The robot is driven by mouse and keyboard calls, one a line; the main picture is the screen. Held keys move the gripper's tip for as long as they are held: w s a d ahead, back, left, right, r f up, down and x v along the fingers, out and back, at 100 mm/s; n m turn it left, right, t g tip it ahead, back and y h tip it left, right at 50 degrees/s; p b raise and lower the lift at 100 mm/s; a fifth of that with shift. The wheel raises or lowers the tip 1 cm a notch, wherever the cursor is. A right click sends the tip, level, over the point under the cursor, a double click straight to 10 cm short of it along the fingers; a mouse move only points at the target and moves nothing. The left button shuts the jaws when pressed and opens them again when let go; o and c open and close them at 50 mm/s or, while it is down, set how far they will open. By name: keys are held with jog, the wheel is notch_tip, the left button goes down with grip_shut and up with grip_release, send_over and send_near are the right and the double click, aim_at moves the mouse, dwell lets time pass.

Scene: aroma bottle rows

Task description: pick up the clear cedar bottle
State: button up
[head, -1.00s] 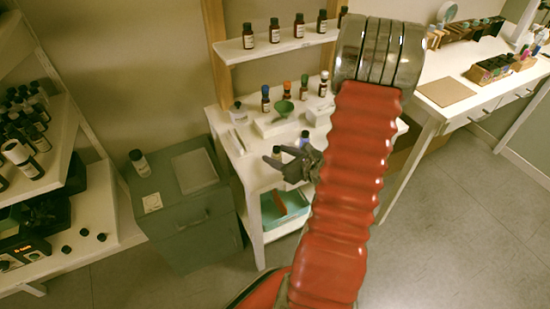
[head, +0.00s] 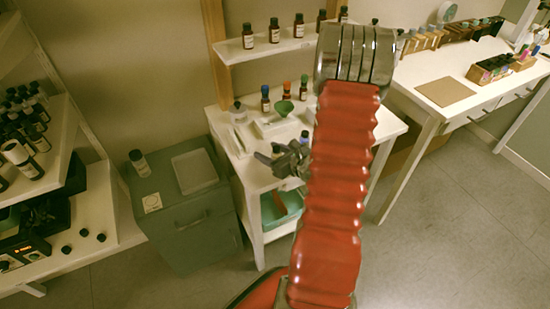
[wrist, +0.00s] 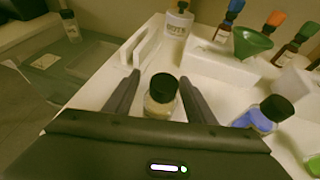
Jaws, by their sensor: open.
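In the wrist view a small clear bottle with a black cap (wrist: 160,98) stands upright on the white table, its contents pale yellowish. Its label cannot be read, so I cannot confirm that it is cedar. My gripper (wrist: 155,88) is open, with one dark finger on each side of this bottle; I cannot tell whether either touches it. In the head view my gripper (head: 275,165) is low over the front left of the white table, and this bottle is hidden there. A second clear bottle with a black cap and a blue label (wrist: 260,116) stands to the right.
A white lettered bottle (wrist: 178,24) stands behind. Dropper bottles with coloured caps and a green funnel (wrist: 250,42) are at the back right, on or by a white raised tray. A green label (wrist: 314,165) shows at the lower right. A grey cabinet (head: 190,220) stands left of the table.

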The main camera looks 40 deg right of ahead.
dwell(0.3)
jog(key=c, duration=1.2)
jog(key=shift+o, duration=0.2)
jog(key=shift+r, duration=0.15)
notch_tip(320, 180, up, 10)
dwell(0.7)
jog(key=shift+r, duration=2.85)
